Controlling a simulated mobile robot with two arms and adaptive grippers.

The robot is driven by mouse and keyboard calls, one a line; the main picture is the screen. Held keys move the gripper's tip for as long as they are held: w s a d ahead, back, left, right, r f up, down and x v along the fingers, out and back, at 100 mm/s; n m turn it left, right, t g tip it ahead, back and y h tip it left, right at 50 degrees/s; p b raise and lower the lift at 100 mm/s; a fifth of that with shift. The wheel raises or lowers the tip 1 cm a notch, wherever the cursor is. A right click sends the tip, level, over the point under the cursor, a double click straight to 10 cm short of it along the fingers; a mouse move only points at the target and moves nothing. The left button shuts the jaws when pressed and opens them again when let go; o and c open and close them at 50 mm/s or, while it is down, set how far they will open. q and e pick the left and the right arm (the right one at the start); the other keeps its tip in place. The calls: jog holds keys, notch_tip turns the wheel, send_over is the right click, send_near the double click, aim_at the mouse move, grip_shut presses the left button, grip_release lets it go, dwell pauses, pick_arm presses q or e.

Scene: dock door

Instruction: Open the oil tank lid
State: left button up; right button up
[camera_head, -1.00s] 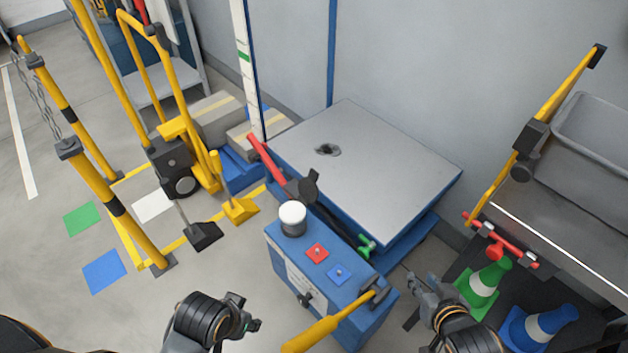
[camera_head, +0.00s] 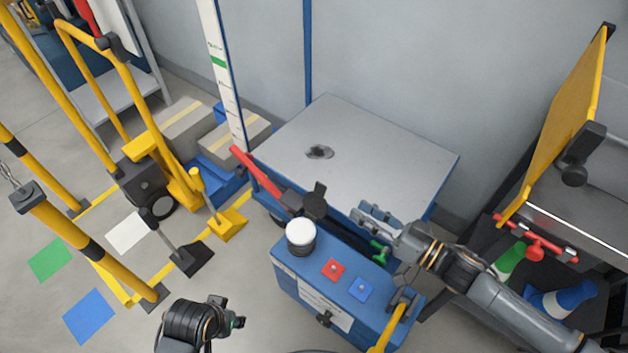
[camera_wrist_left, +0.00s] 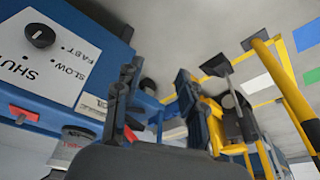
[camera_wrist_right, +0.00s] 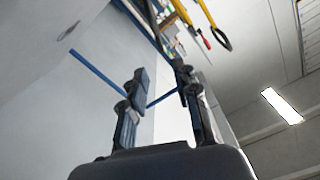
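The oil tank lid appears to be the white round cap (camera_head: 300,232) on a dark neck, at the back left corner of the blue box (camera_head: 290,278). It sits upright on the neck. My right gripper (camera_head: 368,214) is open and empty, over the front edge of the grey platform, right of the cap and apart from it. Its spread fingers show in the right wrist view (camera_wrist_right: 161,78). My left gripper (camera_head: 238,312) is low, left of the box and below the cap. The left wrist view shows its fingers (camera_wrist_left: 157,82) apart with nothing between them.
Red (camera_head: 333,270) and blue (camera_head: 361,289) squares lie on the box top, with a yellow handle (camera_head: 392,328) at its right end. A red-handled lever (camera_head: 262,172) stands behind the cap. The grey platform (camera_head: 370,150) is behind; yellow posts (camera_head: 75,240) stand left.

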aim_at(326, 190)
jog(key=b+x, duration=0.1)
jog(key=x, duration=1)
jog(key=shift+a, duration=0.1)
jog(key=shift+w+a, duration=0.35)
jog(key=shift+a, duration=0.05)
pick_arm(q)
jog(key=v, duration=0.5)
jog(key=shift+w+a+r, duration=0.1)
jog(key=shift+w+r, duration=0.15)
jog(key=shift+r, duration=0.15)
pick_arm(e)
grip_shut()
